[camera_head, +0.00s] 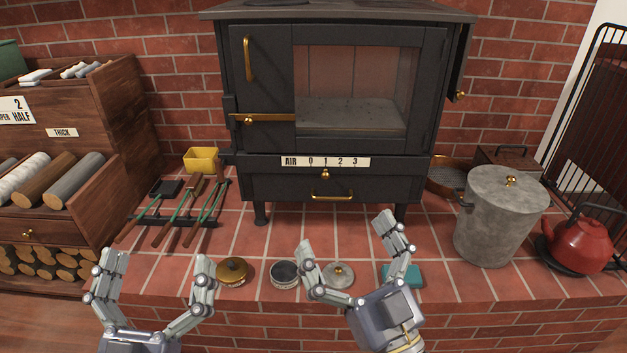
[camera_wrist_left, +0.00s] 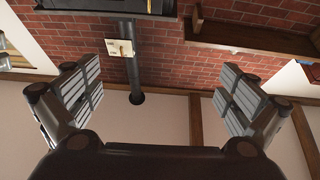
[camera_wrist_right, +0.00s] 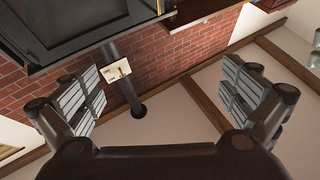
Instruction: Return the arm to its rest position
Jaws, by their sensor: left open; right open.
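My left gripper (camera_head: 155,275) is open and empty at the lower left of the head view, in front of the brick hearth. My right gripper (camera_head: 348,255) is open and empty, right of the middle, in front of the hearth's front edge. It is tilted, and its fingers partly overlap the view of the small items there. Its open fingers show in the right wrist view (camera_wrist_right: 160,95) with nothing between them.
A black stove (camera_head: 330,180) stands on the tiled hearth (camera_head: 300,228). A brass-coloured lid (camera_head: 233,271), a round tin (camera_head: 285,274) and a grey lid (camera_head: 339,276) lie near the front edge. A grey bucket (camera_head: 498,220) and red kettle (camera_head: 582,245) stand right; a log shelf (camera_head: 125,115) stands left.

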